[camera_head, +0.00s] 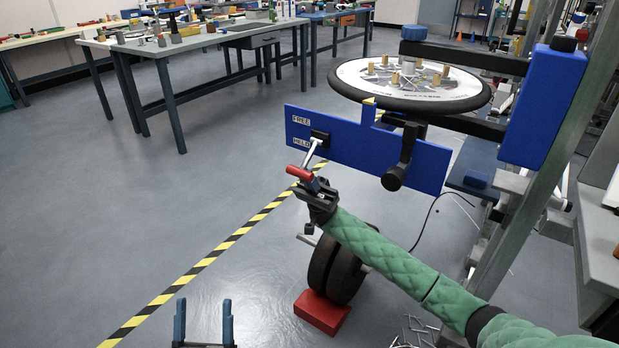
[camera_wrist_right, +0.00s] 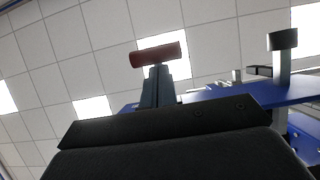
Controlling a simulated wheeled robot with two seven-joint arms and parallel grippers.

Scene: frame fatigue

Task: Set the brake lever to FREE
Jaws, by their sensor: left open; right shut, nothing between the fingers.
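The brake lever has a red grip (camera_head: 300,173) on a silver rod, which runs up to a black pivot on the blue panel (camera_head: 360,150). The lever hangs down and slightly left, its grip below the HELD label (camera_head: 301,141). The FREE label (camera_head: 301,119) is above that. My right gripper (camera_head: 312,184) is shut and empty, just below and right of the red grip. In the right wrist view the grip (camera_wrist_right: 155,55) lies across the tips of the closed fingers (camera_wrist_right: 158,82); I cannot tell if they touch. My left gripper (camera_head: 203,320) is open and empty, low in the head view.
A round white disc with a black rim (camera_head: 405,104) and small parts is above the panel. A black knob (camera_head: 392,178) hangs at its front. Dark wheels (camera_head: 335,268) stand by a red block (camera_head: 322,312) below. Floor to the left is clear.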

